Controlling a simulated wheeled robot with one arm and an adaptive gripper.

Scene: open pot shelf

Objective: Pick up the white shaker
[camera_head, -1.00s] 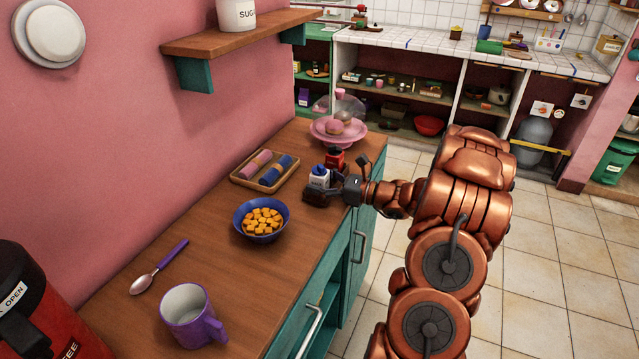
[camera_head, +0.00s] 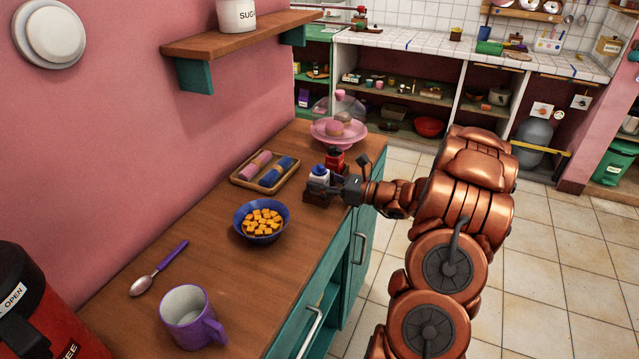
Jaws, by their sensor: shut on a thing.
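The white shaker (camera_head: 319,175) with a dark blue top stands upright near the front edge of the wooden counter. My gripper (camera_head: 322,187) reaches in from the right and is shut on the white shaker, with its dark fingers around the shaker's lower body. The shaker's lower part is mostly hidden by the fingers. A dark base (camera_head: 313,200) shows under the shaker; I cannot tell whether the shaker touches it. A red shaker (camera_head: 335,158) with a black top stands just behind, close to my gripper.
A blue bowl of orange cubes (camera_head: 262,221) is in front and left. A tray with rolled napkins (camera_head: 243,180) lies behind left. A pink cake stand (camera_head: 338,135) is at the back. A purple mug (camera_head: 192,318) and spoon (camera_head: 158,268) lie nearer, with bare counter between.

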